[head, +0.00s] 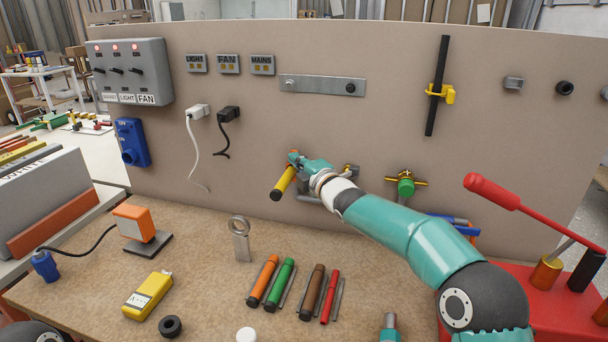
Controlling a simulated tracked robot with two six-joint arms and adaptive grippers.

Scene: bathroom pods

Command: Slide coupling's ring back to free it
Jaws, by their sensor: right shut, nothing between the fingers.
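My right arm reaches in from the lower right to the upright panel. Its teal gripper (297,160) is shut, with its tips beside the upper end of a yellow cylinder (284,183) with a dark end, which juts from the panel and tilts. A small orange-red part shows at the tips. I cannot tell if the fingers touch it. Grey pipe pieces (310,198) show just right of the cylinder, partly behind my gripper. Which part is the coupling's ring is too small and covered to tell. My left gripper is out of view.
A green valve with yellow handle (406,187) sits right of my wrist. A red box with a long lever (500,195) stands at the right. Orange, green, brown and red cylinders (281,284) lie on the bench (200,240), near an upright grey ring tool (240,238).

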